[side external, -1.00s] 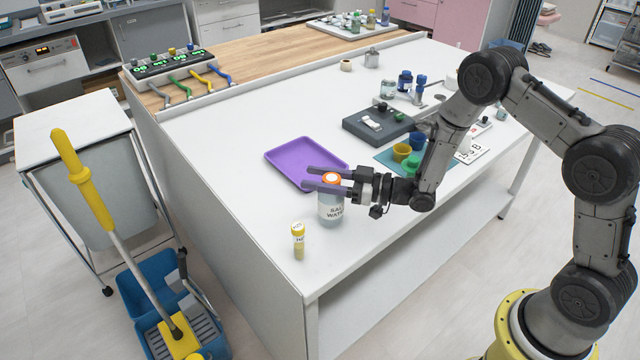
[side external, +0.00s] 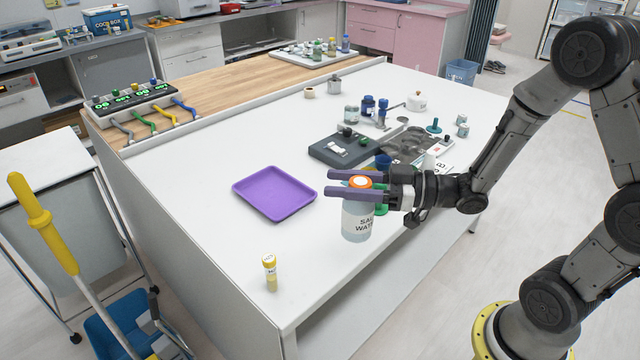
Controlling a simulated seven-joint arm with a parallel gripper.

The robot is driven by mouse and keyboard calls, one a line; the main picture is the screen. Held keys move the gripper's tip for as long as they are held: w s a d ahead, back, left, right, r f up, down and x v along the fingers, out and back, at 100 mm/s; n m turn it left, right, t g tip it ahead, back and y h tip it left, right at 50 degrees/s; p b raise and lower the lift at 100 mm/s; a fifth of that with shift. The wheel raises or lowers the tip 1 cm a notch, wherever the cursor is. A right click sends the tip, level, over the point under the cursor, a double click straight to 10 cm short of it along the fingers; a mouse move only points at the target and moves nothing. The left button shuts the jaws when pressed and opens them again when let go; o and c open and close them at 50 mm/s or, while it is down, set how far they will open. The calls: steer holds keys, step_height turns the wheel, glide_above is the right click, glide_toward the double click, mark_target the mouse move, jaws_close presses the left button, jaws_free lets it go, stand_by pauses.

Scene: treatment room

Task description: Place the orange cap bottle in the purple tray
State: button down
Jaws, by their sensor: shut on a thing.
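The orange cap bottle (side external: 358,222) is a clear jar labelled "SAL WATER", with an orange-rimmed white cap. My gripper (side external: 338,184) is shut on it near the cap, with its purple fingers pointing left. The bottle is upright and looks raised above the white table, though its base gives no clear gap. The purple tray (side external: 273,211) lies flat and empty on the table, to the left of the bottle and apart from it.
A yellow-capped vial (side external: 270,274) stands near the table's front corner. A dark grey device (side external: 345,147) lies behind my gripper, with several jars beyond. A green cup (side external: 381,209) is partly hidden by my gripper. The table left of the tray is clear.

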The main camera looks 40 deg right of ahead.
steer(key=shift+w+d, duration=0.1)
steer(key=shift+d, duration=0.2)
steer(key=w+d+r+m+t+h, duration=0.2)
steer(key=w+d+m+h, duration=0.3)
steer(key=w, duration=0.8)
steer(key=w+f+n+y, duration=0.1)
steer(key=w+f+n, duration=0.1)
steer(key=w+f, duration=1.2)
steer(key=shift+w+d, duration=0.2)
steer(key=shift+f, duration=0.1)
steer(key=shift+c, duration=1.8)
jaws_free()
steer(key=shift+f, duration=0.1)
